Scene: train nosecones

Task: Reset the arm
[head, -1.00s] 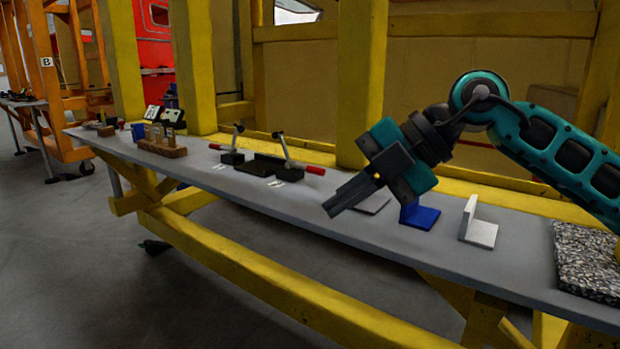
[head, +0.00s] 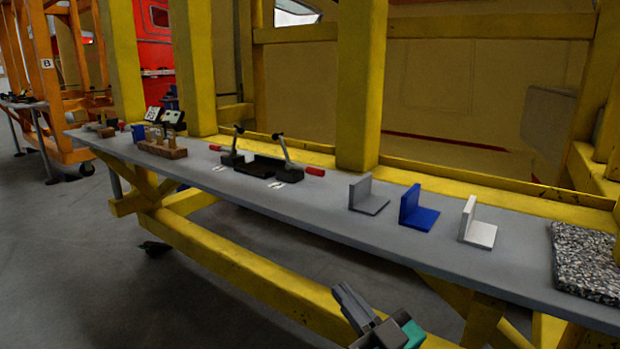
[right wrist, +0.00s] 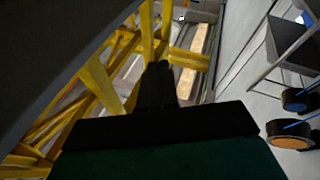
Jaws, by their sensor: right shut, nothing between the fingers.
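My right gripper (head: 352,305) shows at the bottom of the head view, in front of and below the grey bench's front edge. Its dark fingers are shut together and hold nothing. It points up and to the left, and only the gripper end of the arm is in the frame. In the right wrist view the closed fingers (right wrist: 160,85) show dark against yellow beams. My left gripper is not in either view.
The grey bench (head: 330,225) carries grey (head: 367,196), blue (head: 417,210) and white (head: 478,225) L-shaped brackets, a dark clamp fixture (head: 262,165), a wooden block (head: 162,149) and a speckled slab (head: 588,262). A yellow beam (head: 250,285) runs below. Grey floor is open at left.

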